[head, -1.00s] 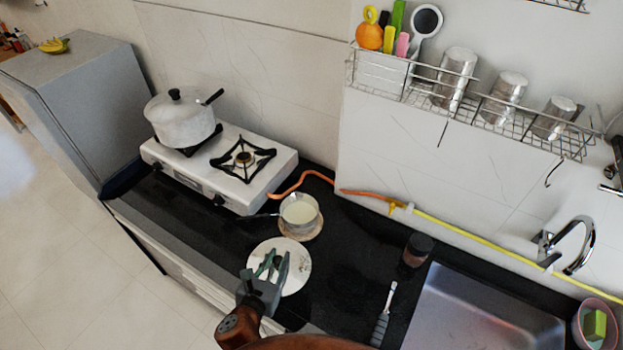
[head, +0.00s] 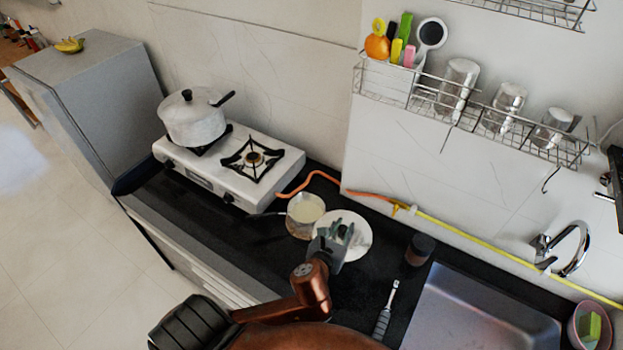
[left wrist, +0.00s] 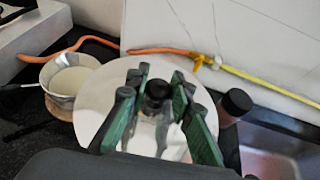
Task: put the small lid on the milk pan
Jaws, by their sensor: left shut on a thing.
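The small lid (head: 358,227) is a pale, shiny disc with a black knob (left wrist: 158,91). My left gripper (head: 341,232) is shut on the knob, its green-padded fingers on either side. In the head view the lid appears just right of the milk pan (head: 304,208), slightly covering its right edge. The milk pan is a small metal pan with pale liquid inside, its handle pointing left, on a round wooden mat. In the left wrist view the lid (left wrist: 90,96) lies right of the pan (left wrist: 68,80). Its height over the counter is hard to tell. My right gripper is not in view.
A gas stove (head: 228,170) with a large lidded pot (head: 194,122) stands behind left. An orange hose (head: 300,184) runs behind the pan. A dark jar (head: 420,249), a brush (head: 385,312) and the sink (head: 480,315) are to the right. Black counter is clear at front left.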

